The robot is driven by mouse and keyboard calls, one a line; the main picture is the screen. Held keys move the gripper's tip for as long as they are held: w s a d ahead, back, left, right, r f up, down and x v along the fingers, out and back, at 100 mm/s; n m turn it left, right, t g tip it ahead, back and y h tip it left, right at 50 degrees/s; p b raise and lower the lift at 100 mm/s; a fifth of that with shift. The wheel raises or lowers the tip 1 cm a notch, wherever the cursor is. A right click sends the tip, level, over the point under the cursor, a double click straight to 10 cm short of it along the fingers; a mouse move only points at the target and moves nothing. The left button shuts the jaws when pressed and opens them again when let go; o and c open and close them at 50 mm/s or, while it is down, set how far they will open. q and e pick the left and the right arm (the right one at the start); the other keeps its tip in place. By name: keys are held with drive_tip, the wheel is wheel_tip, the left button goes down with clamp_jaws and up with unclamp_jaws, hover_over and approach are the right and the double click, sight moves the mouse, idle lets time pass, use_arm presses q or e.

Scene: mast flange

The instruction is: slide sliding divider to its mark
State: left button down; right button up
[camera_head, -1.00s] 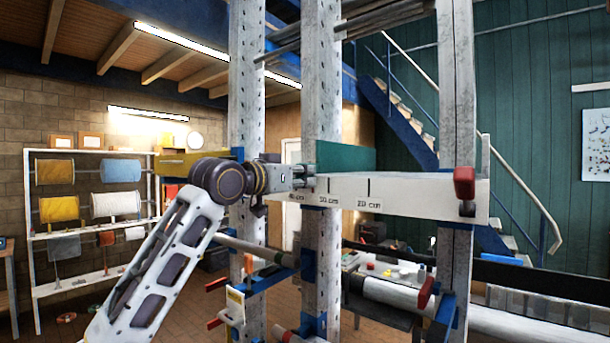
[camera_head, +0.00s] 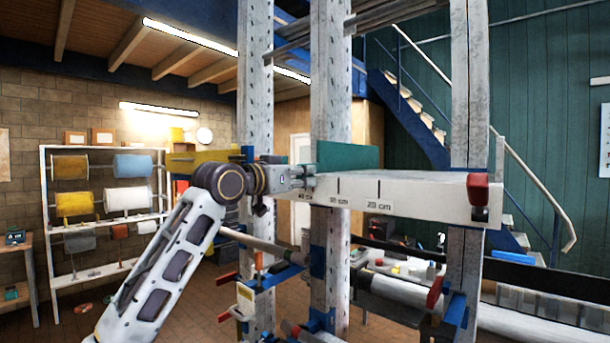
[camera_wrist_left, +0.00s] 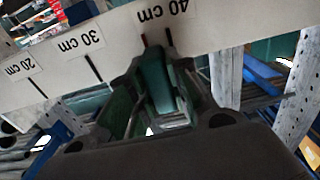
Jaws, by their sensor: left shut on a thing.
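The sliding divider is a green panel (camera_head: 347,157) standing upright at the back of a pale rail (camera_head: 420,190). The rail's front face carries ticks labelled 20, 30 and 40 cm. My left gripper (camera_head: 311,181) is at the rail's left part, near the 40 cm label. In the left wrist view the gripper (camera_wrist_left: 158,95) is shut on a green part (camera_wrist_left: 153,78) of the divider. There the green part lies just below the 40 cm label (camera_wrist_left: 163,13), close to a dark red line (camera_wrist_left: 143,40) and a dark tick (camera_wrist_left: 168,37). My right gripper is out of view.
Perforated metal posts (camera_head: 330,90) stand behind the rail. A red-handled clamp (camera_head: 478,190) sits at the rail's right end. More clamps and a white pipe (camera_head: 400,292) lie below. A spool rack (camera_head: 105,210) stands at the far left.

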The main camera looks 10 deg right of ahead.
use_arm(q)
drive_tip(key=shift+w+a+p, duration=0.75)
drive_tip(key=shift+w+a, duration=0.1)
drive_tip(key=shift+w, duration=0.2)
drive_tip(key=c, duration=1.3)
unclamp_jaws()
drive_tip(key=b+v, duration=0.2)
drive_tip(key=v, duration=0.5)
